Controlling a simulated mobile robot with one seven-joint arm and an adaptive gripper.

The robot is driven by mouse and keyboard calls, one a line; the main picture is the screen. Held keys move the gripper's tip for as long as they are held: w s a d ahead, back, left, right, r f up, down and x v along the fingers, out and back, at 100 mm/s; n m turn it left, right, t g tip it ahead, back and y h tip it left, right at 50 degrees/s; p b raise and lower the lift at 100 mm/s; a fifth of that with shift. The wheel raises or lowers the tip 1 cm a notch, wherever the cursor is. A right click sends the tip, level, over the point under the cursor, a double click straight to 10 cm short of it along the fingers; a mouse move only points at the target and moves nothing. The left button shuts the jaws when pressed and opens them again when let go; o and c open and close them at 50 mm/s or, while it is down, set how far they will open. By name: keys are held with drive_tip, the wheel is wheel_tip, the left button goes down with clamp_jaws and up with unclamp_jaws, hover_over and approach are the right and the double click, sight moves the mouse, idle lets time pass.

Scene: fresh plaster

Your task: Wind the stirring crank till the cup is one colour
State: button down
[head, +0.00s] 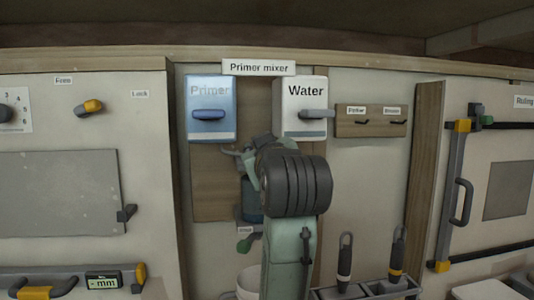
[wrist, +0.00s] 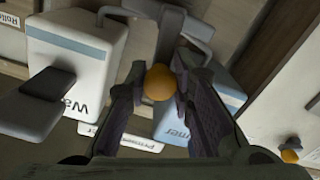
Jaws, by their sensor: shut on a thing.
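My gripper (wrist: 160,80) is shut on the yellow-orange crank knob (wrist: 159,86), with one finger on each side of it. The grey crank arm (wrist: 170,38) shows just past the knob in the wrist view. In the head view my gripper (head: 250,158) is in front of the wooden mixer board, below the Primer and Water boxes. A dark blue cup-like vessel (head: 250,205) shows partly below it. My wrist hides most of the vessel, so I cannot tell whether its contents are one colour.
The blue Primer box (head: 210,108) and white Water box (head: 301,92) hang above my gripper; Water's grey lever (head: 317,114) sticks out. A tool rack (head: 362,291) stands lower right.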

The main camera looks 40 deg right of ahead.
drive_tip(key=n, duration=0.3)
drive_tip(key=a+n, duration=0.1)
drive_tip(key=shift+w+f+n+b, duration=0.25)
drive_tip(key=shift+w+n+b, duration=0.05)
drive_tip(key=shift+w+b, duration=0.1)
drive_tip(key=shift+w+a+f+n+b, duration=0.2)
drive_tip(key=shift+a+n+b, duration=0.1)
drive_tip(key=shift+n, duration=0.7)
drive_tip(key=shift+w+a+f+n+b, duration=0.2)
drive_tip(key=shift+a+n, duration=0.1)
drive_tip(key=shift+n, duration=0.7)
drive_tip(key=c, duration=1.8)
unclamp_jaws()
drive_tip(key=o, duration=0.4)
drive_tip(key=shift+f, duration=0.15)
drive_tip(key=shift+o, duration=0.2)
drive_tip(key=v, duration=1.2)
